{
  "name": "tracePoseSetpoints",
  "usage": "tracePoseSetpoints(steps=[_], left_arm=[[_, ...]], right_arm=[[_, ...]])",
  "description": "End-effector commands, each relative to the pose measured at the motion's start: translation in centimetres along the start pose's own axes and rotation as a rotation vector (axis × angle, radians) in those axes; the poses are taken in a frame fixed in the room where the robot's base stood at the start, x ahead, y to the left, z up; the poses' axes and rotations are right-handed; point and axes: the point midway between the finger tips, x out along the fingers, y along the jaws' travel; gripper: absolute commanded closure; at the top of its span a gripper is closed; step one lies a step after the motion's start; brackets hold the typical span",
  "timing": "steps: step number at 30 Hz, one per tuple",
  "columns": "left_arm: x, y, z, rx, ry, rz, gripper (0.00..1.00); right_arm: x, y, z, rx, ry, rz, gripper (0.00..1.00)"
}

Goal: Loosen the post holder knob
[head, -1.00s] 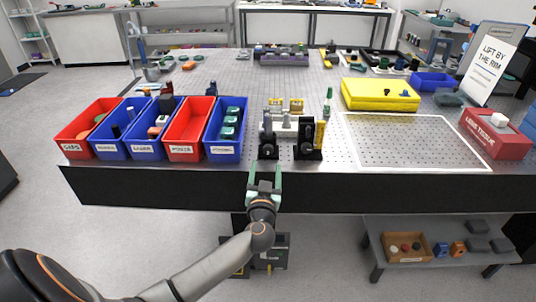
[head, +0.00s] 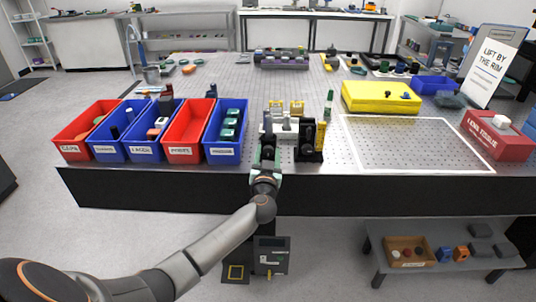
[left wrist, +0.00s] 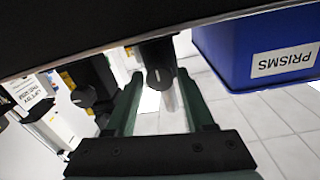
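Two black post holders stand side by side at the table's front edge. The left post holder (head: 268,132) is partly covered by my left gripper (head: 267,153) in the head view. The right post holder (head: 309,142) has a dark round knob and a yellow part beside it. In the left wrist view, my left gripper (left wrist: 158,82) is open, with its green fingers either side of a black knob (left wrist: 160,79). I see a gap beside the knob, and contact cannot be told. The other holder's black knob (left wrist: 83,97) is left of the fingers. My right gripper is out of view.
Red and blue bins stand left of the holders; the prisms bin (left wrist: 285,50) is close to my left gripper. A yellow case (head: 380,97) and a white-outlined breadboard area (head: 410,143) lie to the right. A low shelf (head: 440,262) stands below right.

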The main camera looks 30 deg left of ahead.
Motion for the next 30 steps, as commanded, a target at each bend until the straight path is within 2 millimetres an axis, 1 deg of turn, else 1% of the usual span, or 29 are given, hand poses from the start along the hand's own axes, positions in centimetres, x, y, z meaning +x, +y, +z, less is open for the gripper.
tracePoseSetpoints(steps=[1,12,14,23,30], left_arm=[[-0.01,-0.01,0.01,0.000,0.000,0.000,0.53],[-0.03,0.00,0.01,0.000,0.000,0.000,0.95],[-0.03,0.01,0.02,0.000,0.000,0.000,1.00],[-0.05,0.02,0.00,-0.009,0.000,0.000,1.00],[-0.07,-0.01,-0.14,-0.088,0.001,0.000,1.00]], right_arm=[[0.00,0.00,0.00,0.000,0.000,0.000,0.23],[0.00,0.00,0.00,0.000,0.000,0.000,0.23],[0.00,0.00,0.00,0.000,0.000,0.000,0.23],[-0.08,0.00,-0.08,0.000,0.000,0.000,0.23],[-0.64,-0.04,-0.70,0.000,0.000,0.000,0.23]])
